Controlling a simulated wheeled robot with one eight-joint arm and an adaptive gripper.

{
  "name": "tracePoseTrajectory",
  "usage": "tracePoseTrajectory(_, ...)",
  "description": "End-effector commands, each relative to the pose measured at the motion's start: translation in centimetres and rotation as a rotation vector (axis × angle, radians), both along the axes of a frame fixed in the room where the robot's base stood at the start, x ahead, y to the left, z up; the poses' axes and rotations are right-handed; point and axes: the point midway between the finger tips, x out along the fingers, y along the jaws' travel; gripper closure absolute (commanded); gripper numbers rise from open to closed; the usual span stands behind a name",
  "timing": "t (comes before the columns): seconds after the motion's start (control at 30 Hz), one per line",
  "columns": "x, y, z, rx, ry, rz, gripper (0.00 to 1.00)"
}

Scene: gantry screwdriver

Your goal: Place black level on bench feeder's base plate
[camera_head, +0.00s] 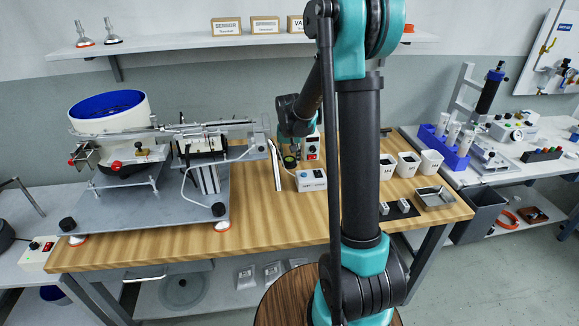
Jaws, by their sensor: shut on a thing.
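The bench feeder (112,115), a white bowl with a blue inside and a linear track, stands at the left of the wooden bench. Its grey base plate (150,212) lies under it, with dark knobs at its front corners and bare room along its front. My gripper (291,150) is to the right of the feeder, near the bench's middle, and is small and partly dark in the picture. It is shut on the black level (290,162), a small dark round piece with a green spot. The exact grip and the level's height above the bench cannot be made out.
White bins (408,164), a metal tray (434,197) and a black mat with small blocks (398,209) are at the right. The bench front (265,232) is clear.

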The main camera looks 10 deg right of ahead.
Motion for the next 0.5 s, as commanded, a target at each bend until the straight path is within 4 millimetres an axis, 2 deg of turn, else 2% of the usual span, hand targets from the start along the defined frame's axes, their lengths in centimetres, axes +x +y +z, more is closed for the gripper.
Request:
tracePoseTrajectory(0.3,-0.1,0.0,8.3,0.0,0.0,0.0,0.95)
tracePoseTrajectory(0.5,-0.1,0.0,12.2,0.0,0.0,0.0,0.95)
